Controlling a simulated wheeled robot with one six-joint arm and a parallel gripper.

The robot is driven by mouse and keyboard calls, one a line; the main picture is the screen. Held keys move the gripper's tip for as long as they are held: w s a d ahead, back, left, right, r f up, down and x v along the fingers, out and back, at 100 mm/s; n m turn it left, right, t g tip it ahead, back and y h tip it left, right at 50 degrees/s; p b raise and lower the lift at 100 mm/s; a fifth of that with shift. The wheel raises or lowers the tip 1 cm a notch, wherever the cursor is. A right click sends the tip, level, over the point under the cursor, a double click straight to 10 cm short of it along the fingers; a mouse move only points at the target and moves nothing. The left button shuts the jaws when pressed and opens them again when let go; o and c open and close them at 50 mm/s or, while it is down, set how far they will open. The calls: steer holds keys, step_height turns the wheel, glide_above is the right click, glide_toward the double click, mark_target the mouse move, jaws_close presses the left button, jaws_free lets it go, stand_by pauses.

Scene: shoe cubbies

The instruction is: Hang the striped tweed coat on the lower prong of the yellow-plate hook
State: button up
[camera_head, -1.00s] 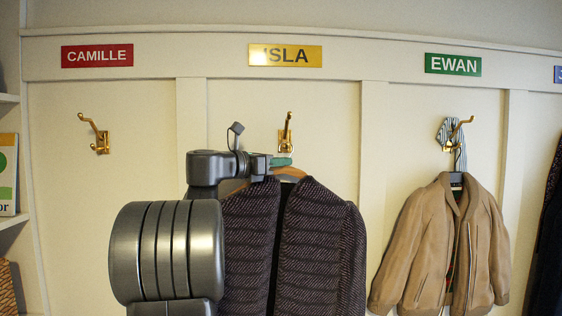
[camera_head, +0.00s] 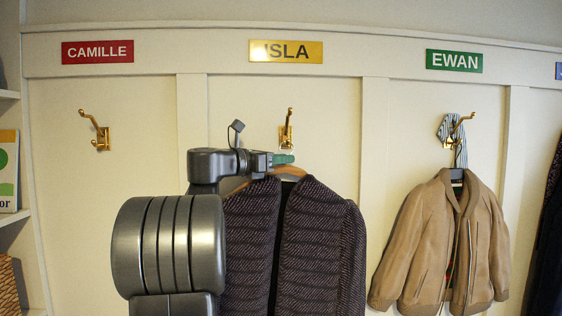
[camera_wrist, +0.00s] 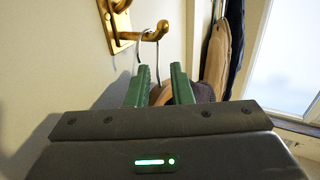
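The striped tweed coat (camera_head: 325,235), dark and purplish, hangs upright from a wooden hanger (camera_head: 292,171) below the brass hook (camera_head: 287,129) under the yellow ISLA plate (camera_head: 286,51). In the wrist view the hanger's wire (camera_wrist: 139,55) is at the lower prong (camera_wrist: 152,35), appearing to pass over it; whether it bears the weight I cannot tell. My gripper (camera_head: 284,159) is at the hanger's top, just below the hook. In the wrist view its green fingers (camera_wrist: 160,75) stand slightly apart around the hanger; whether they press on it I cannot tell.
A tan jacket (camera_head: 435,245) and striped cloth (camera_head: 460,140) hang under the green EWAN plate (camera_head: 454,61) at the right. The brass hook (camera_head: 97,130) under the red CAMILLE plate (camera_head: 97,51) is bare. Shelves stand at the far left.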

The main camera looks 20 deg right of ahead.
steer(key=shift+o, duration=0.7)
steer(key=shift+w+f, duration=0.1)
steer(key=shift+f, duration=0.15)
steer(key=b+v, duration=0.3)
steer(key=v, duration=1)
steer(key=shift+s+a+r, duration=0.2)
steer(key=shift+a+r, duration=0.05)
steer(key=shift+a, duration=0.1)
steer(key=p+x, duration=0.3)
steer(key=x, duration=1)
steer(key=shift+w+d+f, duration=0.1)
steer(key=shift+d, duration=0.35)
steer(key=shift+r, duration=0.2)
